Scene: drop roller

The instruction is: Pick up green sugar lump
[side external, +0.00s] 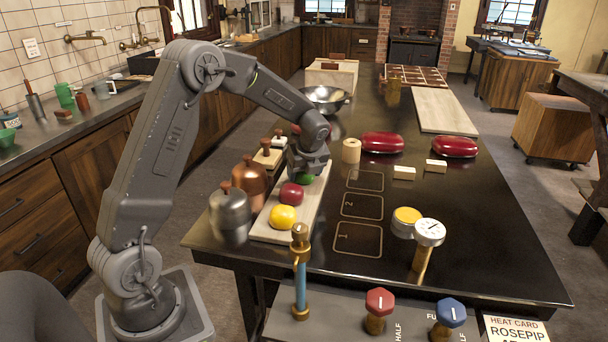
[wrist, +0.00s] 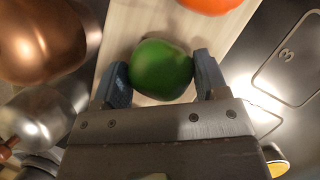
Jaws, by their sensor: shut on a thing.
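The green sugar lump (wrist: 161,68) is a rounded green piece over the pale wooden board (wrist: 118,28). My gripper (wrist: 162,80) has a finger on each side of it and is shut on it. In the side external view the green lump (side external: 306,178) shows just under my gripper (side external: 308,170), partly hidden by it. I cannot tell whether the lump still touches the board. A dark red lump (side external: 291,194) and a yellow lump (side external: 283,217) sit on the same board, nearer the camera. An orange-red lump (wrist: 210,3) shows at the top of the wrist view.
A copper pot (side external: 249,180) and a grey metal pot (side external: 230,208) stand left of the board. Numbered outlined squares (side external: 358,240) lie flat to its right. A gauge (side external: 429,233), a yellow-topped tin (side external: 407,219) and red lozenge shapes (side external: 383,143) stand further right.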

